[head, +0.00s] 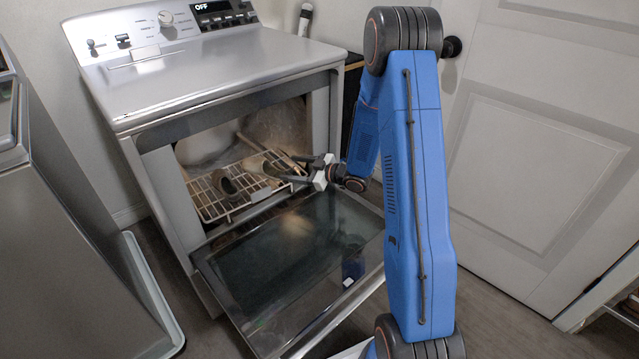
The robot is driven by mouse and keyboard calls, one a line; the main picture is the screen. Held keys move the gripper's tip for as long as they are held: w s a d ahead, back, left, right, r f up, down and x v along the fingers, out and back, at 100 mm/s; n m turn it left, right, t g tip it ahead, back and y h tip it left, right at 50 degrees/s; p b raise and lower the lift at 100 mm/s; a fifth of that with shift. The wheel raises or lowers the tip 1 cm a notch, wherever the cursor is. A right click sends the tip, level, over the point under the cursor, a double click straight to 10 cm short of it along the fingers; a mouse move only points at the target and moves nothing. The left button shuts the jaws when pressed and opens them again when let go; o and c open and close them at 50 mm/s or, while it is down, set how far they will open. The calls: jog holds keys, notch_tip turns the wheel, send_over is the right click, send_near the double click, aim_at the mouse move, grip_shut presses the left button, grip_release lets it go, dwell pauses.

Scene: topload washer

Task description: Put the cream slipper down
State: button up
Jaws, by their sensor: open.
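A cream slipper (256,162) appears to lie on the white wire rack (212,211) inside the open machine, toward the rack's right side. Its outline is small and partly unclear. My gripper (296,169) is open just right of it, with its fingers pointing left over the rack's right edge. I see nothing held between the fingers. I cannot tell whether a finger touches the slipper.
The glass door (300,262) is folded down in front of the machine (215,70). Another appliance (60,220) stands at left. A white door (545,150) is at right.

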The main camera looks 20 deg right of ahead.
jog(key=s+d+r+m+g+h, duration=0.1)
jog(key=s+d+r+m+h, duration=0.2)
jog(key=s+r+h, duration=0.45)
jog(key=s+d+r+m+h, duration=0.3)
jog(key=s+d+r, duration=0.15)
jog(key=r, duration=0.65)
jog(key=s+a+r+m+g, duration=0.1)
jog(key=s+a+g, duration=0.1)
jog(key=s, duration=0.9)
jog(key=s+a+r+m+g, duration=0.1)
jog(key=s+a+m+g, duration=0.1)
jog(key=s, duration=1)
jog(key=s+a+r+m+g, duration=0.1)
jog(key=s+a+m+g, duration=0.1)
jog(key=s, duration=1)
jog(key=shift+s+a, duration=0.25)
jog(key=shift+a, duration=0.5)
jog(key=shift+y, duration=0.25)
